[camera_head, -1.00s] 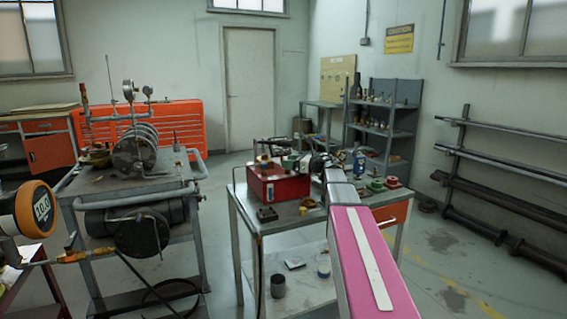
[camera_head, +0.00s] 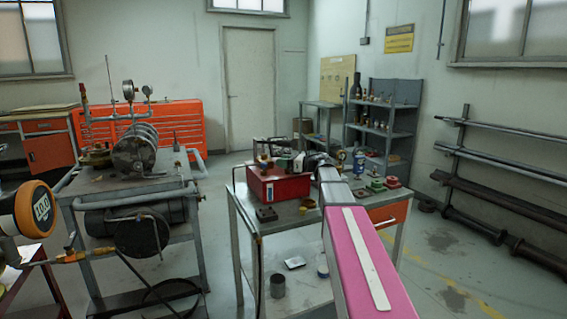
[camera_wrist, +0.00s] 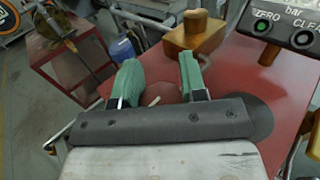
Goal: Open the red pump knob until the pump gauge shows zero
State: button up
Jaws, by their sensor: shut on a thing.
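The red pump (camera_head: 278,186) is a red box on the grey workbench; its top also fills much of the wrist view (camera_wrist: 225,85). My gripper (camera_wrist: 160,75) has two green fingers over that red top, closed with a gap between them on something. The red knob does not stand out from the red surface there; it seems to be between the fingers. A brass fitting (camera_wrist: 192,36) stands just beyond the fingertips. A dark gauge (camera_wrist: 285,22) with ZERO and CLEAR buttons is at the upper right; its reading is cut off. In the head view, my arm hides the fingers.
The grey workbench (camera_head: 262,222) holds small parts, including green and red pieces (camera_head: 376,184) right of my arm. A steel cart (camera_head: 130,185) with a cylinder and gauges stands left. An orange-rimmed gauge (camera_head: 38,208) is at the left edge, its reading unclear. Floor shows at right.

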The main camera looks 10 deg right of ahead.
jog(key=n+g+y, duration=0.1)
jog(key=n+g, duration=0.1)
jog(key=shift+g, duration=0.4)
jog(key=shift+s+a+n+g+y, duration=0.1)
jog(key=shift+s+n+g+y, duration=0.15)
jog(key=shift+g, duration=0.25)
jog(key=o, duration=0.9)
jog(key=v, duration=1)
jog(key=shift+d, duration=0.4)
